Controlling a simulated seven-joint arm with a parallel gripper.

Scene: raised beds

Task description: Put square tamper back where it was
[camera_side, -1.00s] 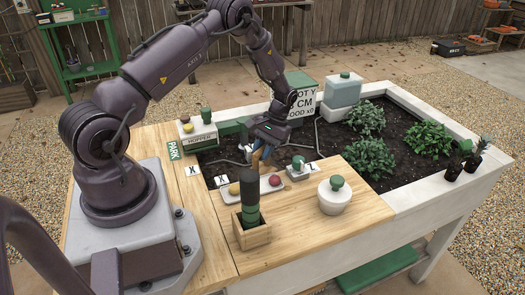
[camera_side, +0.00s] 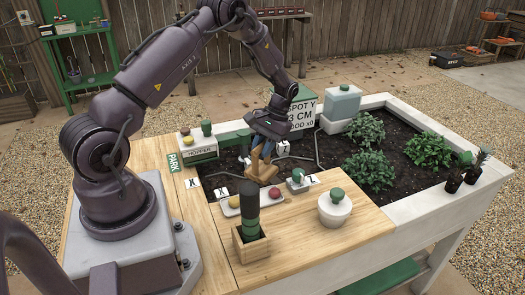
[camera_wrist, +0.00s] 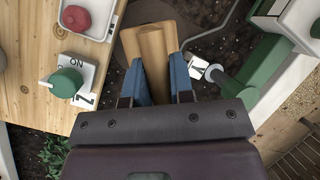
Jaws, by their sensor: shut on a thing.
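The square tamper, a pale wooden block (camera_side: 266,172), hangs under my gripper in the side view. In the wrist view its wooden body (camera_wrist: 150,48) sits between the two blue fingers. My gripper (camera_wrist: 160,85) is shut on it; in the side view the gripper (camera_side: 262,150) is over the near part of the dark soil. The tamper appears raised above the soil, but its clearance is hard to tell. Its marked resting place cannot be told from these frames.
A wooden box (camera_side: 250,246) holds a tall black-green cylinder. A white lidded pot (camera_side: 335,209) stands right.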

